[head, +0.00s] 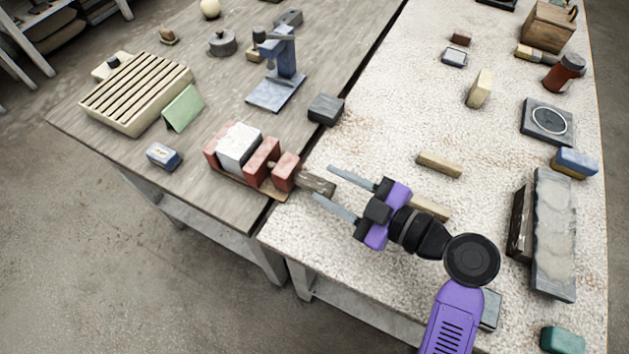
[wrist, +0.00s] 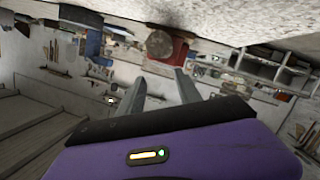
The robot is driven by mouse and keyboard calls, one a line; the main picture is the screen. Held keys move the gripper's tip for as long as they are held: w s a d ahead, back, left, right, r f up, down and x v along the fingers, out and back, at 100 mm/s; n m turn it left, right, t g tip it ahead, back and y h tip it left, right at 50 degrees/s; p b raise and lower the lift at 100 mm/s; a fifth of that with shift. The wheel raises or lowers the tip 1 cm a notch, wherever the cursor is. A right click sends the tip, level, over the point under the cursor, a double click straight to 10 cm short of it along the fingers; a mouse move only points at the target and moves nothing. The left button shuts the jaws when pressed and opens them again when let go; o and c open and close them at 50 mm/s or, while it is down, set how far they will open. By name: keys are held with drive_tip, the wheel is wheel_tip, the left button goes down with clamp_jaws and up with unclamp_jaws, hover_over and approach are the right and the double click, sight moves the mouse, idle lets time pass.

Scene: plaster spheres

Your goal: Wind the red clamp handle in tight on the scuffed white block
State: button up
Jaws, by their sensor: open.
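The clamp has several red blocks (head: 286,172) on a thin brown base at the near edge of the grey wooden table. The scuffed white block (head: 239,148) sits between its left and middle red blocks; I cannot tell whether both touch it. The handle (head: 317,183) is a grey-brown rod sticking out to the right, not red. My gripper (head: 322,181) is open, its two grey fingers pointing at the handle with the tips near its outer end. In the wrist view, the handle's round end (wrist: 160,44) shows beyond the fingertips, with red (wrist: 181,52) behind it.
A dark grey block (head: 326,109) lies behind the clamp, and a blue-grey press (head: 280,70) stands farther back. A blue box (head: 163,156) is to the left.

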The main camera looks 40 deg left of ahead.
sight(315, 184)
drive_tip(key=d+f+n+t, duration=0.2)
drive_tip(key=f+n, duration=0.1)
drive_tip(key=shift+s+d+f, duration=0.15)
drive_tip(key=shift+s+d, duration=0.2)
drive_tip(key=shift+s, duration=0.05)
drive_tip(key=shift+w+a, duration=0.1)
drive_tip(key=shift+w, duration=0.1)
drive_tip(key=shift+w+a+f, duration=0.1)
drive_tip(key=shift+w+a, duration=0.1)
drive_tip(key=shift+a, duration=0.05)
drive_tip(key=shift+p+x, duration=0.95)
drive_tip(key=shift+x, duration=2.6)
drive_tip(key=shift+f, duration=0.15)
clamp_jaws()
